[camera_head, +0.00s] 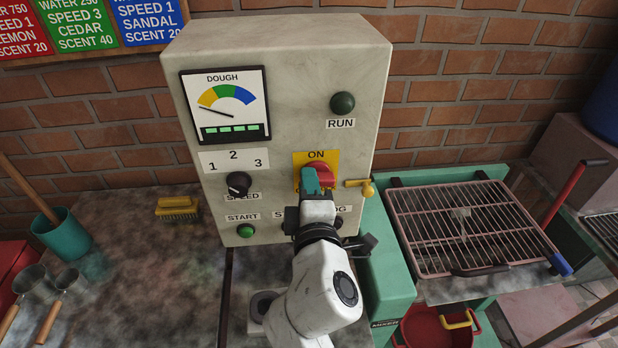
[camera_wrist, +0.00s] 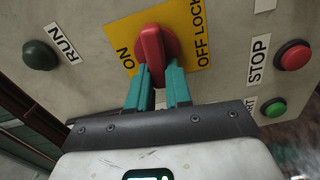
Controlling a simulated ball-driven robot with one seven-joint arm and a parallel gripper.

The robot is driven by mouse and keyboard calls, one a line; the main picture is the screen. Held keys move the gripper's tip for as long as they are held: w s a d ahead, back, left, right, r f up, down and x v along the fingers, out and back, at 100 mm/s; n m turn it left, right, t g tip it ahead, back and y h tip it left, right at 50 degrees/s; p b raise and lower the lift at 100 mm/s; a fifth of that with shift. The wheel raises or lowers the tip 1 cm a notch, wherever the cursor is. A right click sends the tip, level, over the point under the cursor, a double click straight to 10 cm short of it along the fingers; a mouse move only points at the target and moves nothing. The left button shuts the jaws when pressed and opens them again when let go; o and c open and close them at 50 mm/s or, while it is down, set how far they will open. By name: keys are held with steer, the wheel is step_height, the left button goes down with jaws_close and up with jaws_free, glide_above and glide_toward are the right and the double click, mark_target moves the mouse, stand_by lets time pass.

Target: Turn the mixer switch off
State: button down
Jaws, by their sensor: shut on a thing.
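The mixer switch (camera_head: 319,172) is a red rotary knob on a yellow plate on the front of the grey control box (camera_head: 285,45). In the wrist view, the red knob (camera_wrist: 152,52) sits between the ON label on the left and the OFF LOCK label on the right. Its raised bar lies roughly crosswise to the line between those labels. My gripper (camera_head: 310,181) has teal fingers; in the wrist view, my gripper (camera_wrist: 159,78) is shut on the lower end of the bar. In the head view, my arm hides the lower plate and part of the STOP label.
The dark green RUN lamp (camera_head: 342,103), the dough gauge (camera_head: 225,103), the speed knob (camera_head: 238,184) and the green START button (camera_head: 246,231) are on the panel. A yellow-handled lever (camera_head: 362,187) juts out right of the switch. A wire rack (camera_head: 465,225) stands to the right.

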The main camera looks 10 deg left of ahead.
steer(key=shift+f+n, duration=0.1)
steer(key=shift+n, duration=0.5)
steer(key=shift+f, duration=0.1)
steer(key=c, duration=1)
jaws_free()
steer(key=shift+c, duration=0.2)
steer(key=shift+s, duration=0.15)
steer(key=b+v, duration=0.1)
steer(key=v, duration=0.9)
steer(key=shift+s, duration=0.25)
